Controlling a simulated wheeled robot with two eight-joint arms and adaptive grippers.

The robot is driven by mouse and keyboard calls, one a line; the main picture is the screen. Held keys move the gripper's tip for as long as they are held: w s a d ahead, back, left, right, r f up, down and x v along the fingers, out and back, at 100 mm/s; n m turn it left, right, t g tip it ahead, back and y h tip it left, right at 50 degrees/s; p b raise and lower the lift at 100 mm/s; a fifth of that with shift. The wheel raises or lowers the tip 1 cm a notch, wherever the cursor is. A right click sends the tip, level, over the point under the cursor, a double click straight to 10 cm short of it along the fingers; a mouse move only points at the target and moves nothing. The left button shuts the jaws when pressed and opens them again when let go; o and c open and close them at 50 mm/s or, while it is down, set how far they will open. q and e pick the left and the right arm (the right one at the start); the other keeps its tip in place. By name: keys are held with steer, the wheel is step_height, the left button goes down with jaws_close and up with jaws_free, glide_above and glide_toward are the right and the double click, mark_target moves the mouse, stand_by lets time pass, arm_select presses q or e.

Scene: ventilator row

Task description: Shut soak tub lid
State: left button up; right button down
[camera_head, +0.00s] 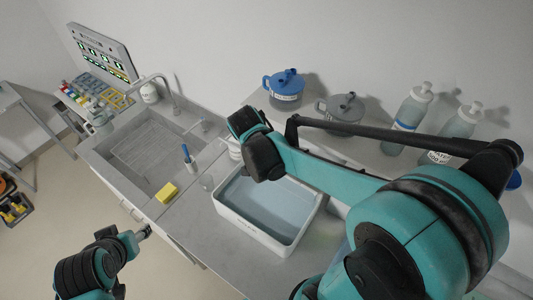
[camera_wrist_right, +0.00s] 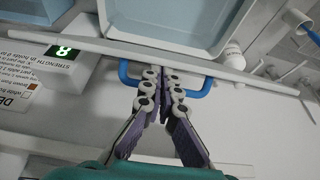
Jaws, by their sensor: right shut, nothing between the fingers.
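The white soak tub (camera_head: 232,214) stands open on the counter in the head view, with pale blue liquid inside. Its rim and inside also show at the top of the right wrist view (camera_wrist_right: 187,40). There the lid (camera_wrist_right: 80,44) shows as a long, pale, narrow strip, seen nearly edge-on, with a blue handle (camera_wrist_right: 127,76). My right gripper (camera_wrist_right: 163,74) is shut and empty, its fingertips overlapping the handle's middle; contact is unclear. My right arm hides the tub's far right part in the head view. My left gripper (camera_head: 142,233) is low, left of the counter front; its finger opening is unclear.
A sink (camera_head: 150,155) with a yellow sponge (camera_head: 167,192) at its edge is left of the tub. A blue-lidded jug (camera_head: 285,88), a grey-lidded jug (camera_head: 343,108) and bottles (camera_head: 410,115) stand behind. A digital display (camera_wrist_right: 62,52) is beside the lid.

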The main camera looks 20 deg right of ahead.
steer(key=s+a+f+b, duration=0.3)
steer(key=a+f+b, duration=0.1)
steer(key=a+f, duration=0.2)
steer(key=shift+s, duration=0.4)
steer(key=shift+h, duration=0.3)
